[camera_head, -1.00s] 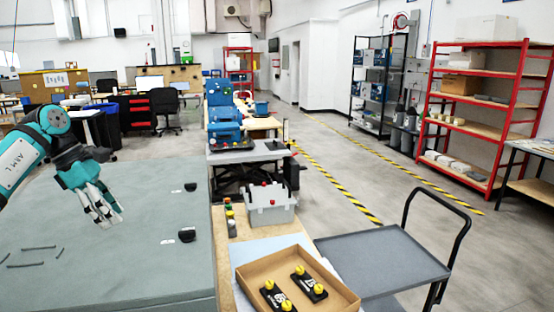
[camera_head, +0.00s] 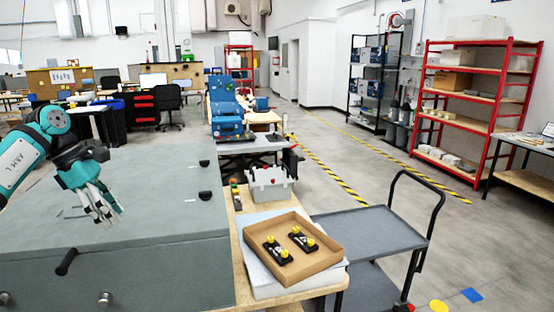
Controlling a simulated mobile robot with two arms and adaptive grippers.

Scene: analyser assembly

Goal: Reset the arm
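My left arm (camera_head: 30,155) comes in from the left, bent at the elbow. My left gripper (camera_head: 108,215) hangs over the grey-green worktop (camera_head: 150,225), fingers pointing down and to the right. Its fingers look spread, with nothing between them. The fingertips look apart from the worktop, though their exact height is hard to judge. My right arm and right gripper are out of view.
A cardboard tray (camera_head: 292,284) with two black parts with yellow knobs sits on the bench to the right. A grey box (camera_head: 270,192) stands behind it. A grey cart (camera_head: 370,235) is further right.

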